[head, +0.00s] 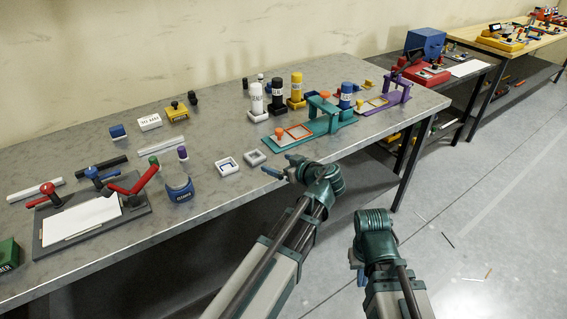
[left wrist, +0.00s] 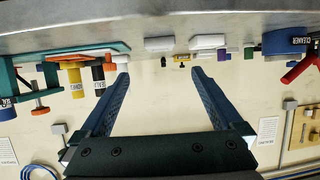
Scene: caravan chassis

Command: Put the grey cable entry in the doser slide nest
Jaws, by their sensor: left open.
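A small grey square frame, apparently the grey cable entry (head: 255,157), lies on the table beside a similar white frame (head: 228,166). In the left wrist view, upside down, the grey one (left wrist: 160,44) shows edge-on beyond my fingertips. A teal doser (head: 329,125) has an orange-rimmed square nest (head: 298,132) on its slide; a purple doser (head: 397,90) has a yellow-rimmed one (head: 378,101). My left gripper (left wrist: 159,75) is open and empty, near the table's front edge; it also shows in the head view (head: 290,171). My right gripper (head: 357,262) hangs off the table; its jaws are unclear.
White, black and yellow bottles (head: 296,88) stand behind the teal doser. A clamp board (head: 95,215) with red levers lies further left. The tabletop behind the frames is partly clear.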

